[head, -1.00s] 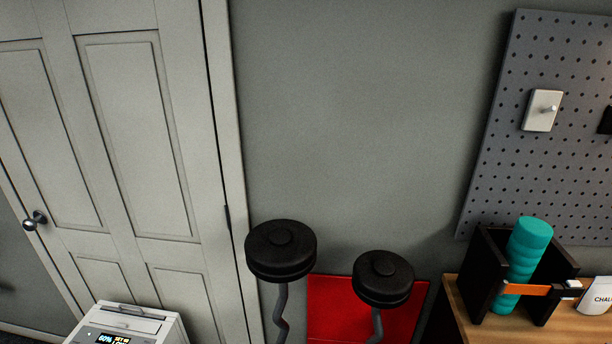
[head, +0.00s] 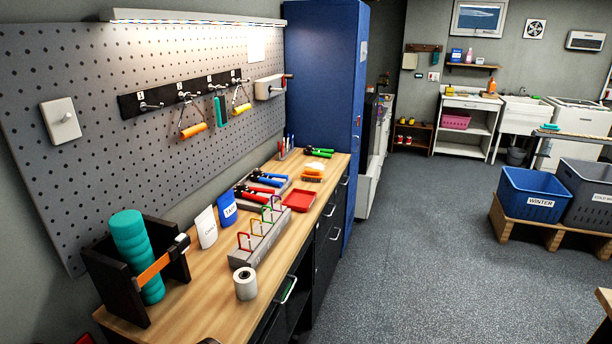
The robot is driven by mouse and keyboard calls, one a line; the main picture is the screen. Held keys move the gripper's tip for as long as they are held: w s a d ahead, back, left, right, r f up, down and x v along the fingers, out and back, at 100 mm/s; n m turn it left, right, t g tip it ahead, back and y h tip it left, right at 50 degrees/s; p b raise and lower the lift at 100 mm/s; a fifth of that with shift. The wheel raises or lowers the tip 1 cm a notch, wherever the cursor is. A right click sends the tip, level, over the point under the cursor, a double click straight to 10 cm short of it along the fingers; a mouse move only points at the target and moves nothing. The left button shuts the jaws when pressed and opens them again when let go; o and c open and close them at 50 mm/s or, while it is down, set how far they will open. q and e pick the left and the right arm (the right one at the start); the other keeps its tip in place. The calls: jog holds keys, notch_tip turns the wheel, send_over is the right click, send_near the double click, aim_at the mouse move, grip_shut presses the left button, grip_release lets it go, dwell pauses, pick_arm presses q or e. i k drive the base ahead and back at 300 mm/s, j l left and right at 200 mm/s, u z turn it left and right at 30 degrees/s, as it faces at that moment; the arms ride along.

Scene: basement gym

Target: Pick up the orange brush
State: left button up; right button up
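Neither of my grippers is in view.
Nearer on the bench stand a black holder with a teal roller (head: 130,240), chalk and tape packs, a grey rack (head: 258,240) and a white roll (head: 245,283). A blue cabinet (head: 325,90) stands behind. The floor (head: 420,240) to the right is clear.

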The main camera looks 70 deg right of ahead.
aim_at(309, 174)
jog(key=z, duration=2.55)
jog(key=i+l+z, duration=0.3)
jog(key=i, duration=0.15)
jog(key=i+l+z, duration=0.1)
jog(key=i+z, duration=0.2)
jog(key=i, duration=0.15)
jog(key=i+l, duration=0.15)
jog(key=i, duration=0.6)
jog(key=i+l, duration=0.1)
jog(key=i, duration=0.65)
jog(key=i+l+u, duration=0.1)
jog(key=i+u, duration=0.25)
jog(key=i+l+u, duration=0.2)
jog(key=u, duration=0.15)
jog(key=i+l+u, duration=0.4)
jog(key=k+j, duration=0.1)
